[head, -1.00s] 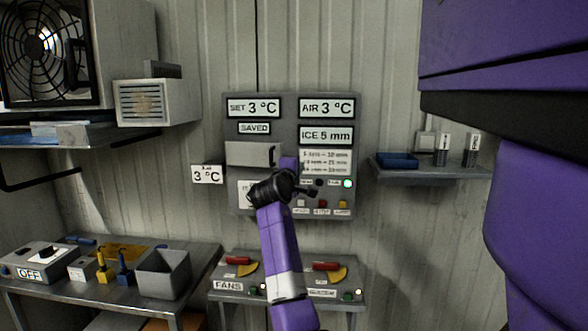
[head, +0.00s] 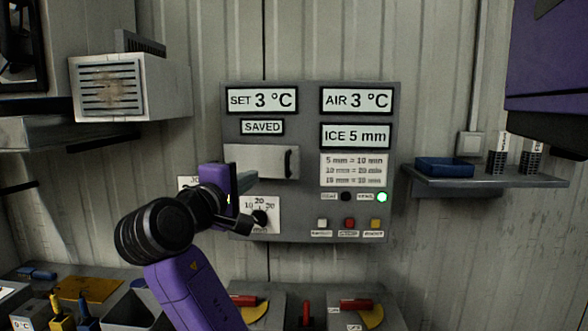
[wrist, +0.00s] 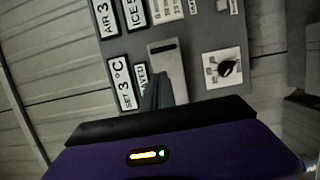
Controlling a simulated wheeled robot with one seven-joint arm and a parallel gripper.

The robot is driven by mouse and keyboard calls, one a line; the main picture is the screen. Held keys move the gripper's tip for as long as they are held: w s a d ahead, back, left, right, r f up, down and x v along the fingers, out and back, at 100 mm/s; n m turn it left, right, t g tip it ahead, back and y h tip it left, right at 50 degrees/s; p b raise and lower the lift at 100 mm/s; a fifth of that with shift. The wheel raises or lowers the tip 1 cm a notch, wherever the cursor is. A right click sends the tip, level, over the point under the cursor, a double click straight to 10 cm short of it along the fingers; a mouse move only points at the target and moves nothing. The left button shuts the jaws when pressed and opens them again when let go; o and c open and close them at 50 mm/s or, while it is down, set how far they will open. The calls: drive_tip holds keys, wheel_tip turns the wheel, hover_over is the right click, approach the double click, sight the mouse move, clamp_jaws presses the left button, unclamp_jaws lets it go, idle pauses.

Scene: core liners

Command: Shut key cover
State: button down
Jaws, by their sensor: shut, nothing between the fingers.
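The key cover (head: 256,161) is a plain grey plate with a black handle on its right side, on the grey control panel (head: 310,210). It looks flat to the panel, but I cannot tell whether it is fully shut. In the wrist view the cover (wrist: 172,70) appears turned, handle upward. My gripper (head: 247,180) is at the cover's lower left, fingers shut and empty. In the wrist view its fingers (wrist: 157,92) overlap the cover's handle-free end; I cannot tell whether they touch it. A dial (head: 260,217) sits below the cover, also visible in the wrist view (wrist: 228,67).
Displays fill the panel's top, and buttons (head: 349,223) and a green lamp (head: 382,197) its lower right. A shelf (head: 485,180) with a blue tray (head: 445,167) is to the right. A vent box (head: 130,87) is at upper left. Switch boxes (head: 345,310) stand below.

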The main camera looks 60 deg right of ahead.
sight(287, 165)
drive_tip(key=shift+g, duration=0.4)
drive_tip(key=d+p, duration=0.1)
drive_tip(key=d, duration=0.3)
drive_tip(key=d+p, duration=0.1)
drive_tip(key=d, duration=0.4)
drive_tip(key=d+f, duration=0.1)
drive_tip(key=d, duration=0.4)
drive_tip(key=shift+d+p, duration=0.2)
drive_tip(key=shift+p, duration=0.2)
drive_tip(key=shift+d+p, duration=0.7)
drive_tip(key=shift+d, duration=0.85)
drive_tip(key=shift+r, duration=0.1)
